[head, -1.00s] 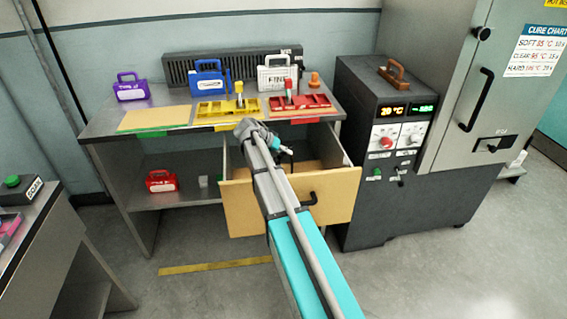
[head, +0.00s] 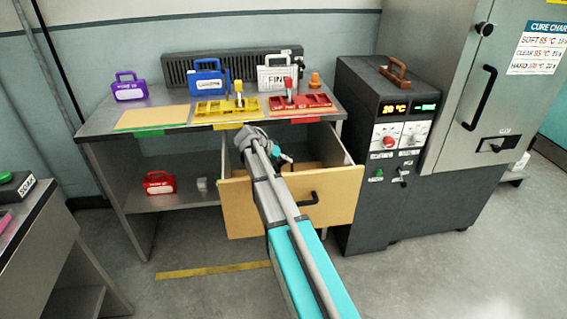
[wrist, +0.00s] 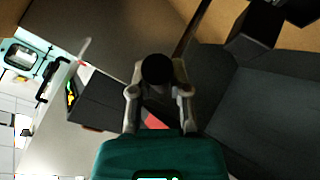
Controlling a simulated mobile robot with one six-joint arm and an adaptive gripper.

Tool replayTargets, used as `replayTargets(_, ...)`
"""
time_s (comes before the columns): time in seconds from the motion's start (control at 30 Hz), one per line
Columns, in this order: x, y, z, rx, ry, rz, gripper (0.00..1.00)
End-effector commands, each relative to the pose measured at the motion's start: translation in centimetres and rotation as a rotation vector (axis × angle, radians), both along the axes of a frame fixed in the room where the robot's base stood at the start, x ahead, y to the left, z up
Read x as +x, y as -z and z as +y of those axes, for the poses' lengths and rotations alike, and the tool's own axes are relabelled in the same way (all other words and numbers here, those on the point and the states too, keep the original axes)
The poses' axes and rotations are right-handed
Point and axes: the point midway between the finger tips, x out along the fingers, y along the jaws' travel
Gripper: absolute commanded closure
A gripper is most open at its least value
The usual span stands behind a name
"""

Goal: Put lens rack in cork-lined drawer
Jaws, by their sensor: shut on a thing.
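The drawer (head: 343,203) under the workbench is pulled out. It has a pale wooden front with a black handle, and a brown floor shows inside. My gripper (head: 284,158) is over the drawer opening, partly hidden by my own arm. In the wrist view, my gripper (wrist: 158,88) has its fingers closed around a dark, round-ended thing (wrist: 157,69). I cannot tell whether that thing is part of the lens rack. No other lens rack can be picked out for sure.
On the bench stand a yellow tray (head: 214,108), a red tray (head: 318,102) and a bare tan mat (head: 150,118). Purple, blue and white cases are behind them. A red case (head: 159,183) sits on the lower shelf. A dark control cabinet (head: 368,170) stands close at the drawer's right.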

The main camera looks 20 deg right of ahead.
Motion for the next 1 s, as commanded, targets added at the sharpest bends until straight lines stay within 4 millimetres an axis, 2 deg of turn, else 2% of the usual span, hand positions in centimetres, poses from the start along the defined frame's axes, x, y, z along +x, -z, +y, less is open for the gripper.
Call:
replayTargets(0.83, 0.0, 1.2, 0.0, -0.001, 0.0, 0.0, 1.0)
replayTargets(0.87, 0.0, 1.2, 0.0, 0.0, 0.0, 0.0, 0.71)
replayTargets(1.0, 0.0, 1.2, 0.0, 0.0, 0.0, 0.0, 0.45)
